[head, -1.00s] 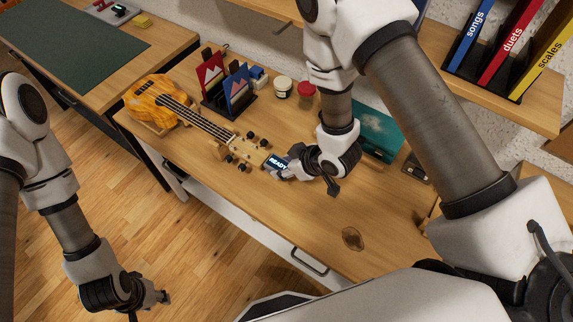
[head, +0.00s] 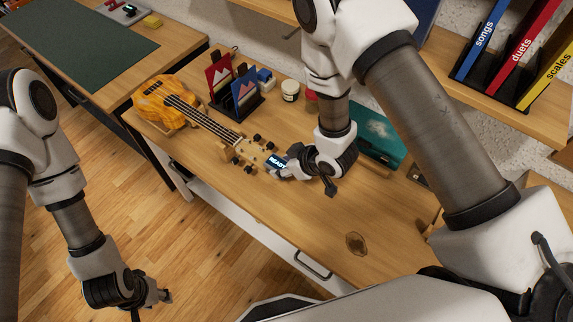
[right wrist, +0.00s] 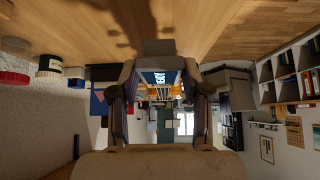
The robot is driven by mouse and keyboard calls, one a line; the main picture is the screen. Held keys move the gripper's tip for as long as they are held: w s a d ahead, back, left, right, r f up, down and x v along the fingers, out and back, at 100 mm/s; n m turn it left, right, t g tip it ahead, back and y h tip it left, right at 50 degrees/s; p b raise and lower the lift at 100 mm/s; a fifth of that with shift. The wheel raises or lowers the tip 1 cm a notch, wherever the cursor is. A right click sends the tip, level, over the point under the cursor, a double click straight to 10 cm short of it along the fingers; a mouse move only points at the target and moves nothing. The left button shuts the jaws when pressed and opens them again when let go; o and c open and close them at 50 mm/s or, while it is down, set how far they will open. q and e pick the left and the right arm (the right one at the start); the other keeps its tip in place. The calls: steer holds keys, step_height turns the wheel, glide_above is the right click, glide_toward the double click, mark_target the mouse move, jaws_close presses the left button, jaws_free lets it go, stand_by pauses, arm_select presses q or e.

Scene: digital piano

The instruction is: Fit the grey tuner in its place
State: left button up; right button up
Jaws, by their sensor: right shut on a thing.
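The grey tuner (head: 280,164), with a lit screen reading READY, is in my right gripper (head: 290,170) at the end of the headstock (head: 256,152). In the head view tuner and headstock nearly meet; I cannot tell if they touch. The right wrist view shows the tuner's screen (right wrist: 160,77) between the two fingers. The orange ukulele (head: 162,101) lies on its stand, neck pointing at the tuner. My left gripper (head: 155,297) hangs away from the desk at lower left; its jaw opening is not clear.
Behind the ukulele stand a rack (head: 240,100) with red and blue items, a pale-lidded jar (head: 290,90) and a red-lidded jar (head: 311,99). A teal case (head: 378,138) is behind my right arm.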

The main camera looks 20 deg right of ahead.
steer(key=shift+w+a, duration=0.6)
steer(key=shift+w, duration=0.2)
steer(key=o, duration=1.2)
steer(key=shift+p+v, duration=0.85)
steer(key=p+v, duration=0.1)
steer(key=v, duration=0.2)
steer(key=shift+d+r+p, duration=0.1)
steer(key=shift+p, duration=0.2)
